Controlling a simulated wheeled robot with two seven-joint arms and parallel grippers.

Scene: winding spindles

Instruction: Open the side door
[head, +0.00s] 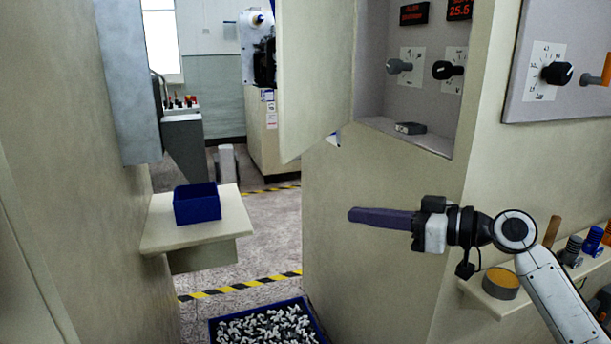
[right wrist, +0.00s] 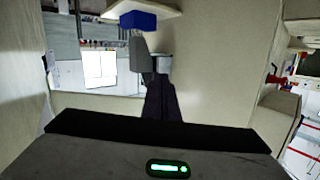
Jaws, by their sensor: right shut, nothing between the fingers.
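The side door is a cream panel (head: 317,75) at the top middle of the head view. It stands swung out from the left edge of an open compartment (head: 405,130) in the cream cabinet (head: 385,220). Inside the compartment are knobs, red displays and a small dark block on its floor. My right gripper (head: 352,215) is shut and empty, its long dark fingers pointing left. It is below the compartment and the door's lower edge, apart from the door. In the right wrist view the dark gripper body fills the bottom. My left gripper is not in view.
A blue box (head: 197,204) sits on a cream shelf (head: 205,238) at left. A blue tray (head: 213,329) of small pieces is on the floor. A side shelf (head: 497,309) with jars and tools lies behind my right arm. A knob panel (head: 525,113) is at right.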

